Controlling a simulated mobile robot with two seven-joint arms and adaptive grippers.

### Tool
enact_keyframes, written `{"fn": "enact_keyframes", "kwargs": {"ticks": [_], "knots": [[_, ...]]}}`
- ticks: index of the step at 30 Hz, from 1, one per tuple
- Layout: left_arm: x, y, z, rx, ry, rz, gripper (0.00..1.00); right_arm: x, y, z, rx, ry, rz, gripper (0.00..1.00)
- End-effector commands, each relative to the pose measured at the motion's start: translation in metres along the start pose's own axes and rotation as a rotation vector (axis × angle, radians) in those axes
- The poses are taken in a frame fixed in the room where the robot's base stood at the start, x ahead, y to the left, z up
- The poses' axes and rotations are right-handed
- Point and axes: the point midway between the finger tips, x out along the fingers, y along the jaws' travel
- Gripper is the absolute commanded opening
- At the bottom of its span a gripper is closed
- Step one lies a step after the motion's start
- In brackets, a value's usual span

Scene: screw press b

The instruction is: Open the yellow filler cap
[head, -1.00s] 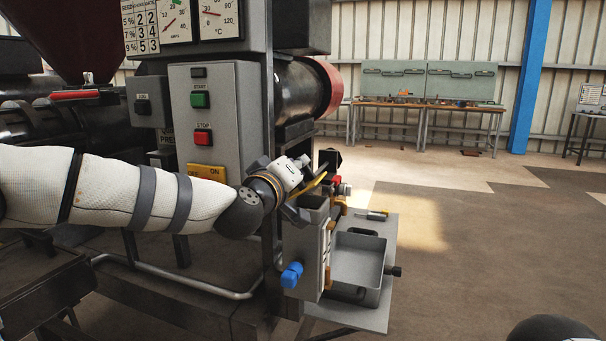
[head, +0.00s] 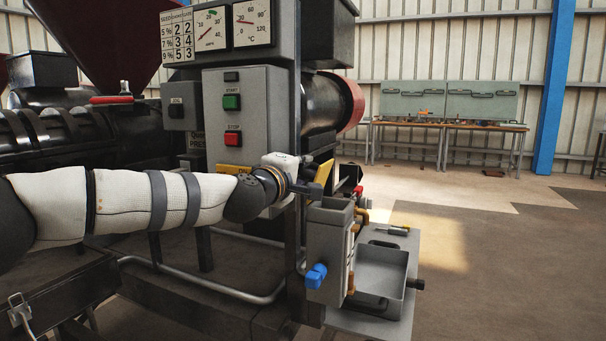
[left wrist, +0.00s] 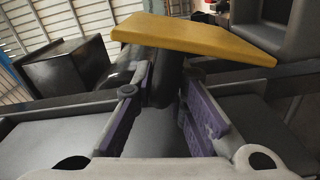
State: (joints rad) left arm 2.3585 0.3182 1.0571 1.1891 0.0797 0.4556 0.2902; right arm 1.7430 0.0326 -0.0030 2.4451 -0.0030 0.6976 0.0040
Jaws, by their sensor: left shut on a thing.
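The yellow filler cap (head: 323,176) is a flat plate. In the head view it stands tilted above the grey box (head: 325,245), its broad face showing. In the left wrist view the yellow cap (left wrist: 195,38) spans the top, just beyond my fingers, with a dark post under it. My left gripper (head: 312,190) is just above the box, beside the cap. In the left wrist view my left gripper (left wrist: 163,112) is shut on the cap's dark post, between its purple pads. The fingers partly hide the grip and the box top. My right gripper is out of view.
A blue tap (head: 316,276) sticks out low on the box. A grey tray (head: 383,270) lies right of it. The control panel (head: 232,118) and a pipe rail (head: 200,280) are near my left arm. Open floor (head: 490,270) lies to the right.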

Motion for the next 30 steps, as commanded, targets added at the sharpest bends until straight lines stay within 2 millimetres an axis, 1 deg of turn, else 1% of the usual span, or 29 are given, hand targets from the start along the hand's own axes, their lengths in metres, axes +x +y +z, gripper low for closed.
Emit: {"fn": "enact_keyframes", "kwargs": {"ticks": [1, 15, 16, 17, 18, 27, 30], "knots": [[0.0013, 0.0026, 0.0045, -0.01, -0.009, 0.004, 0.0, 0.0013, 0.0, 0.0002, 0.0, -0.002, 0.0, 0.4], [0.0027, 0.0069, 0.0035, -0.017, -0.009, 0.009, 0.0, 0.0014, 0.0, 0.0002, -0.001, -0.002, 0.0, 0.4], [0.0027, 0.007, 0.0035, -0.017, -0.009, 0.009, 0.2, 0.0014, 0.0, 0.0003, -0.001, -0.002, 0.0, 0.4], [0.0027, 0.0072, 0.0034, -0.017, -0.009, 0.009, 0.27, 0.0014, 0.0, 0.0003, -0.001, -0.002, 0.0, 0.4], [0.0027, 0.007, 0.0031, -0.017, -0.008, 0.009, 0.3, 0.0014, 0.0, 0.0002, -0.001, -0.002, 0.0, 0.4], [0.0028, 0.0034, 0.0005, -0.015, -0.003, 0.005, 0.3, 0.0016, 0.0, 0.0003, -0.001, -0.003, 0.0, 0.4], [-0.0006, 0.0029, -0.0002, -0.014, -0.003, 0.004, 0.3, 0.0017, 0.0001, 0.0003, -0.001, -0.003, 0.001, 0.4]]}}
